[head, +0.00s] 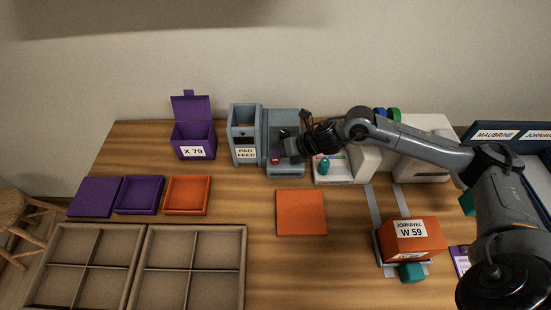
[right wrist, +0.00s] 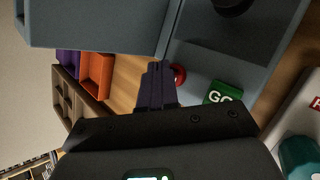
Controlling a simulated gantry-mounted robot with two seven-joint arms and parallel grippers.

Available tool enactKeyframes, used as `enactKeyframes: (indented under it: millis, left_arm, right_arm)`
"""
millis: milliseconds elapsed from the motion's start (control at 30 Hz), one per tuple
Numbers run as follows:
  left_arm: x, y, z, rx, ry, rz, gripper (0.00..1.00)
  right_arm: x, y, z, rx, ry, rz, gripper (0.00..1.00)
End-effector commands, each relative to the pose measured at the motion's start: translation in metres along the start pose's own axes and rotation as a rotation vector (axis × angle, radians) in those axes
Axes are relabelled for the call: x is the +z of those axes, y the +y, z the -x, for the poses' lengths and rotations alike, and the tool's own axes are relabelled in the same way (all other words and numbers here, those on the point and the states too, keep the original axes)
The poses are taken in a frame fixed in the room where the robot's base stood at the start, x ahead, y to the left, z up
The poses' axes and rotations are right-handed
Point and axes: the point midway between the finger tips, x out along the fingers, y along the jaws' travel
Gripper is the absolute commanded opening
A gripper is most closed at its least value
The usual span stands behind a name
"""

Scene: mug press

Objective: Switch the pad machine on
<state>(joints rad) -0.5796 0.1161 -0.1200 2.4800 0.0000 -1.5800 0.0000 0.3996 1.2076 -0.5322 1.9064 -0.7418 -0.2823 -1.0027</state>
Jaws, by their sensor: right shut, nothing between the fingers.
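The pad machine (head: 285,117) is a blue-grey unit at the back middle of the table, beside the PAD FEED hopper (head: 243,130). A red round knob (right wrist: 179,75) and a green GO button (right wrist: 222,92) sit on its front in the right wrist view. The red knob also shows in the head view (head: 275,160). My right gripper (head: 289,152) is at the machine's front. In the right wrist view its fingers (right wrist: 156,78) are shut and empty, just left of the red knob. I cannot tell if they touch it. My left gripper is not in view.
A white machine (head: 335,179) with a teal part stands just right. A purple X 79 box (head: 194,134) is at left. An orange pad (head: 301,213) lies in front, and an orange W 59 box (head: 413,239) at front right. Bare wood lies between.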

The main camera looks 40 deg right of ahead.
Motion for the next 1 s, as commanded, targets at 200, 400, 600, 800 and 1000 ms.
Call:
enactKeyframes:
  millis: [200,400,600,800,1000]
  left_arm:
    - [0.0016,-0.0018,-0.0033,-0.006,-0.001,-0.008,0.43]
    - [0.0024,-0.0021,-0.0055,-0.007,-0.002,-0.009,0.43]
    - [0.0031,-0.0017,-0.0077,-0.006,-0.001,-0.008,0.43]
    - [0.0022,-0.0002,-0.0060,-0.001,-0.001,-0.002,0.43]
    - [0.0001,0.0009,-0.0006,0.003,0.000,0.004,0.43]
  right_arm:
    - [-0.0018,-0.0017,-0.0024,0.000,0.000,0.000,0.00]
    - [-0.0030,-0.0030,-0.0040,0.000,0.000,0.000,0.00]
    - [-0.0042,-0.0042,-0.0057,0.000,0.000,0.000,0.00]
    - [-0.0033,-0.0033,-0.0044,0.000,0.000,0.000,0.00]
    - [0.0006,0.0007,0.0011,0.000,0.000,0.000,0.00]
